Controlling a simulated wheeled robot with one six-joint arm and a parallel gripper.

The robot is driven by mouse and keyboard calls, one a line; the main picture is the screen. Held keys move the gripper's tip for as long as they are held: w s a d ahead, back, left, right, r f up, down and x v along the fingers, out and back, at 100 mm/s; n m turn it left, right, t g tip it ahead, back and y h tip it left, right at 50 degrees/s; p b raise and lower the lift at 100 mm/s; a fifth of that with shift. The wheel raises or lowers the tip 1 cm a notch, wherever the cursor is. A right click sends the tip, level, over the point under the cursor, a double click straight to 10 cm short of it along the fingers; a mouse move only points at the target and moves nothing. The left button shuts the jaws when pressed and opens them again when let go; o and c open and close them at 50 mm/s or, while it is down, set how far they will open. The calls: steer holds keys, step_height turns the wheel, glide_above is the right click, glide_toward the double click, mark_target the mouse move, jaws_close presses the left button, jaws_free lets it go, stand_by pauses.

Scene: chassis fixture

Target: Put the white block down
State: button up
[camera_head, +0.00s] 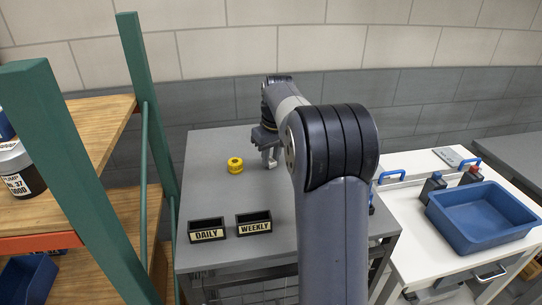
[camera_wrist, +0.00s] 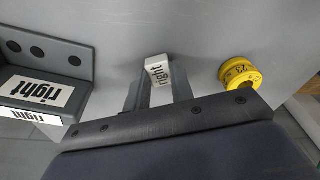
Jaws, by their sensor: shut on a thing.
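In the head view my gripper (camera_head: 269,158) is low over the grey table (camera_head: 215,160), right of the yellow part. I cannot tell whether the block touches the table, and I cannot make it out clearly in the head view.
A yellow round part (camera_head: 235,165) stands on the table; it is marked 23 in the wrist view (camera_wrist: 239,73). Small black trays labelled DAILY (camera_head: 206,230) and WEEKLY (camera_head: 254,223) sit at the front. A dark holder labelled "right" (camera_wrist: 38,92) is left in the wrist view.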

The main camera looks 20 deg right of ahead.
steer(key=shift+f, duration=0.2)
steer(key=o, duration=0.9)
steer(key=shift+o, duration=0.2)
steer(key=shift+r, duration=0.1)
step_height(320, 180, up, 12)
steer(key=s, duration=0.1)
steer(key=shift+s+d, duration=0.2)
steer(key=shift+s, duration=0.2)
